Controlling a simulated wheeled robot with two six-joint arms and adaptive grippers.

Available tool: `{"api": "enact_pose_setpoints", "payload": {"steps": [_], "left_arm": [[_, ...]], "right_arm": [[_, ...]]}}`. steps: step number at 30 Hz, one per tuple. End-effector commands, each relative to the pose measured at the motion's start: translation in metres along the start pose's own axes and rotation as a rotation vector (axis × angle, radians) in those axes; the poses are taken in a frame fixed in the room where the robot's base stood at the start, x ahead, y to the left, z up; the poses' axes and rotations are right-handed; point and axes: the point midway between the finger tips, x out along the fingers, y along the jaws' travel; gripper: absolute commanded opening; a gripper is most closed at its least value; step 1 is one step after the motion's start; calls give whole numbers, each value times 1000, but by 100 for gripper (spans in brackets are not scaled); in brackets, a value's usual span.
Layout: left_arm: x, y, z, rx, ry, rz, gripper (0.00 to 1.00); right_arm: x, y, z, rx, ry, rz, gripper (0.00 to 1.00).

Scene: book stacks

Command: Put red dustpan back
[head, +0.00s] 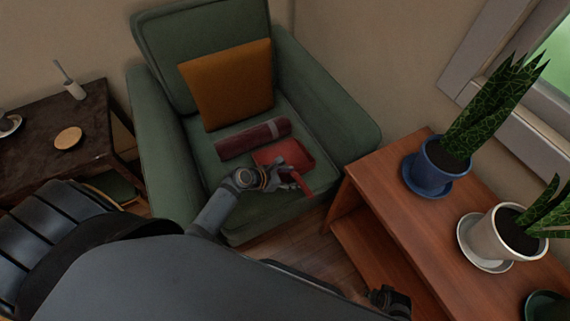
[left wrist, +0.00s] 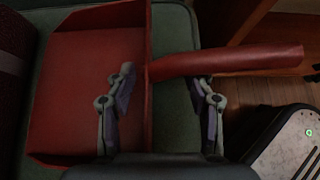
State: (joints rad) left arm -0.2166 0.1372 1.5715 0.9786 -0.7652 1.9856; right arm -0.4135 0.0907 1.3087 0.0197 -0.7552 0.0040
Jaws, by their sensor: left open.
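The red dustpan (head: 287,152) lies on the green armchair's seat, its handle (head: 307,184) pointing toward the front edge. My left gripper (head: 296,180) is open above the handle end of the pan. In the left wrist view the open jaws (left wrist: 164,92) are on either side of the pan's (left wrist: 75,95) back wall, one finger over the pan and one beside the handle (left wrist: 230,62). I cannot tell whether they touch it. Part of what seems to be my right gripper (head: 390,301) shows at the lower right; its jaws are unclear.
The green armchair (head: 350,125) holds an orange cushion (head: 228,84) and a dark red roll (head: 252,139) beside the dustpan. A wooden shelf unit (head: 405,225) with potted plants (head: 447,160) stands right. A dark side table (head: 90,123) stands left.

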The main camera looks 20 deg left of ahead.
Motion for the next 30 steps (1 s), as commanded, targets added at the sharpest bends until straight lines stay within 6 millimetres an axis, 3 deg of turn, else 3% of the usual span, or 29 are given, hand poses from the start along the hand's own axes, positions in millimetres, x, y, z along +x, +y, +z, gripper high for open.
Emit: {"api": "enact_pose_setpoints", "payload": {"steps": [1,11,30], "left_arm": [[0,0,0,0,0,0,43],[0,0,0,0,0,0,0],[-1,0,3,1,-3,1,0]], "right_arm": [[0,0,0,0,0,0,43],[0,0,0,0,1,0,43],[-2,0,-1,0,5,1,43]]}}
